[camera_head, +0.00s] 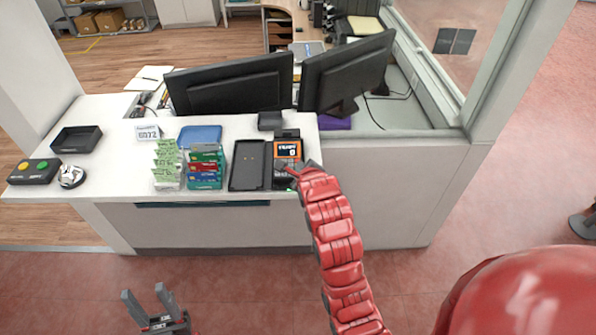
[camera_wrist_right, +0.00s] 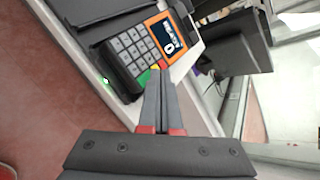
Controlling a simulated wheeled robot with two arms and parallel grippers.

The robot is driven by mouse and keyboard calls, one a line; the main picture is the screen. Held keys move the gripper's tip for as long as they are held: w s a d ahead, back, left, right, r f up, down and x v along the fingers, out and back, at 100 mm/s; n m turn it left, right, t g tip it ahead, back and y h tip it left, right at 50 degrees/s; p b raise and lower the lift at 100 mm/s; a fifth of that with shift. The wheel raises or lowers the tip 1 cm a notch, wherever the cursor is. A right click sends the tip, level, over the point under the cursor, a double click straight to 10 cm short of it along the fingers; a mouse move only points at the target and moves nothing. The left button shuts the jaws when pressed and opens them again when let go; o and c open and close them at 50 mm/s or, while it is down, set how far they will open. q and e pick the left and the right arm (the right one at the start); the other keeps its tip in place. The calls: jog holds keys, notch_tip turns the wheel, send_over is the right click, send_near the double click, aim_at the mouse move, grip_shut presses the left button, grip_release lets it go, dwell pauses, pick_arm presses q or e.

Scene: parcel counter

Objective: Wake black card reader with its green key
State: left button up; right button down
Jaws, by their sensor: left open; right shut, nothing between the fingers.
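The black card reader (camera_head: 287,151) stands at the counter's front right edge, its orange-framed screen lit. In the right wrist view its keypad (camera_wrist_right: 128,48) and screen (camera_wrist_right: 167,35) show, and the screen seems to read "READY" and 0. A green key (camera_wrist_right: 145,77) is at the keypad's near corner, beside yellow and red keys. My right gripper (camera_wrist_right: 159,76) is shut and empty, its fingertips at that corner and partly covering it; I cannot tell whether they touch a key. It also shows at the reader in the head view (camera_head: 290,171). My left gripper (camera_head: 144,291) is open and empty, low in front of the counter.
A black tray (camera_head: 246,166) lies just left of the reader. Card holders (camera_head: 206,167), a blue tray (camera_head: 200,135), a bell (camera_head: 71,176) and a button box (camera_head: 34,171) stand further left. Two monitors (camera_head: 230,88) are behind. The floor in front is clear.

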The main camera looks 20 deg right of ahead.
jog(key=r, duration=0.2)
jog(key=s+r, duration=0.1)
jog(key=r, duration=0.1)
jog(key=shift+a+r, duration=0.2)
jog(key=shift+r, duration=0.2)
jog(key=shift+w, duration=0.1)
